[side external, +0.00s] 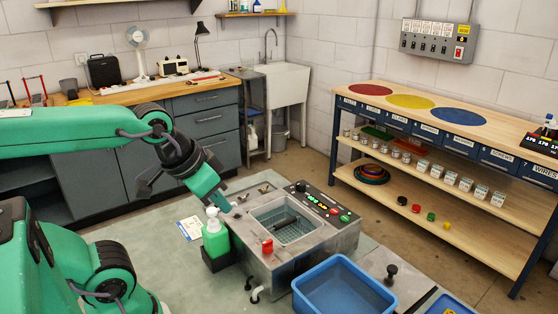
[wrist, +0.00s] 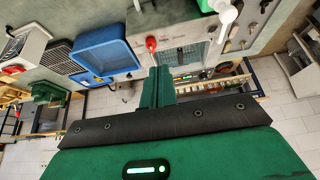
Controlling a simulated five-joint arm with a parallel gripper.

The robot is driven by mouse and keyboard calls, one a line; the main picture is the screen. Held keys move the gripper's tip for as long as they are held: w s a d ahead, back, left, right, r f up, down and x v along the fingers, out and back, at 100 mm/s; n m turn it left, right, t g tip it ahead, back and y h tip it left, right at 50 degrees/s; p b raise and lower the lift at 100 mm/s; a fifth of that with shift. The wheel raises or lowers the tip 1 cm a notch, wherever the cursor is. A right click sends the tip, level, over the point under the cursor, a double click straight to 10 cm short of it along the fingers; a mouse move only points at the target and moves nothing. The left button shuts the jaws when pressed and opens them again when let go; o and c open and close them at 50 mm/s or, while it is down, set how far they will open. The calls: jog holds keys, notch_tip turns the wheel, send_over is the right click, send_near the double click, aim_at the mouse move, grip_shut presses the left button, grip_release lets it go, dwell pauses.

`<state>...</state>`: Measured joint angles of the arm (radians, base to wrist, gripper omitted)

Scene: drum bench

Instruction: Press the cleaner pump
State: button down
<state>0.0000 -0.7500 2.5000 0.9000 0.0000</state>
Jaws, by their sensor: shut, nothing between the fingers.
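The cleaner bottle (side external: 215,240) is green with a white pump head (side external: 212,213). It stands upright in a dark holder (side external: 217,260) at the left end of a metal sink unit (side external: 315,240). My gripper (side external: 226,207) is shut and empty, pointing down close to the pump head, just above and to its right in the side view. In the wrist view the shut green fingers (wrist: 161,72) point toward the sink unit. The white pump head (wrist: 226,12) shows at the top right there, apart from the fingers. The side view does not show the exact gap.
A red knob (side external: 267,246) stands on the sink unit's front left corner. Lit buttons (side external: 322,201) line its back edge. A blue tub (side external: 343,290) stands in front, beside a plate with a black knob (side external: 391,272). A white paper (side external: 190,228) lies behind the bottle.

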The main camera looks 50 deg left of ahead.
dwell(0.7)
notch_tip(320, 180, up, 6)
jog(key=r+g, duration=0.1)
jog(key=g, duration=0.5)
send_over(212, 209)
jog(key=shift+f, duration=0.25)
jog(key=shift+f, duration=0.1)
notch_tip(212, 209, down, 14)
jog(key=shift+r, duration=0.1)
dwell(0.6)
